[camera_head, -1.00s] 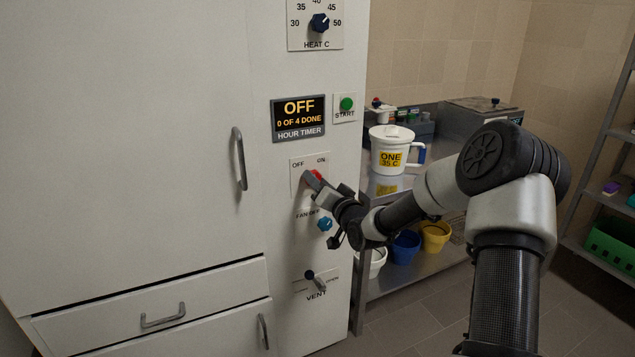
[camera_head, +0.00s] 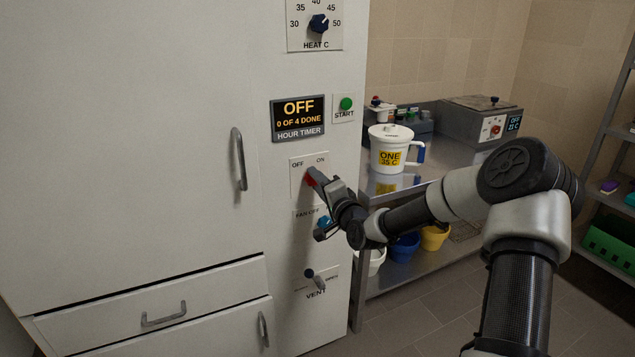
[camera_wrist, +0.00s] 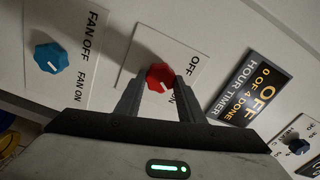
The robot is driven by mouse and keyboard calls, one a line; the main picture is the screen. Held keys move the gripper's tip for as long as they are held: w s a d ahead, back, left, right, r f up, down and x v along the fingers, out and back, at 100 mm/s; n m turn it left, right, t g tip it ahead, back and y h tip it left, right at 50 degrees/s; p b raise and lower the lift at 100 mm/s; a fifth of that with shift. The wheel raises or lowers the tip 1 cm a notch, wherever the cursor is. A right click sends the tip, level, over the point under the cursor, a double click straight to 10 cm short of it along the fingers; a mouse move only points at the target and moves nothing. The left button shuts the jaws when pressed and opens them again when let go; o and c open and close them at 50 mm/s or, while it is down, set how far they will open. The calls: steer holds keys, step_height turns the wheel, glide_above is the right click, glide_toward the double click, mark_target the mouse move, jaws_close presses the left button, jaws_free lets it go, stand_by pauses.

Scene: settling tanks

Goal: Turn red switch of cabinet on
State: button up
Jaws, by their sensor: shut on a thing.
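The white cabinet (camera_head: 130,120) fills the left of the head view. Its red switch (camera_wrist: 160,77) is a round knob on a white plate (camera_wrist: 147,47) marked OFF and ON; in the head view the red switch (camera_head: 310,181) is partly hidden by my fingers. My gripper (camera_wrist: 158,85) is shut on the red switch, one finger on each side; in the head view my gripper (camera_head: 317,178) reaches it from the right. The knob's white pointer mark faces my palm in the wrist view, roughly toward the ON label. The timer display (camera_head: 298,118) reads OFF, 0 OF 4 DONE.
A blue fan knob (camera_wrist: 50,57) sits close to my gripper, with the vent lever (camera_head: 316,280) below. The green START button (camera_head: 346,103) is above right. A steel bench with a white jug (camera_head: 391,149) stands right of the cabinet, behind my arm.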

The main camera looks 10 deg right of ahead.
stand_by(0.4)
steer(key=o, duration=1)
steer(key=shift+o, duration=0.2)
steer(key=shift+s, duration=0.1)
steer(key=p+v, duration=0.2)
steer(key=v, duration=1.5)
steer(key=shift+s, duration=0.15)
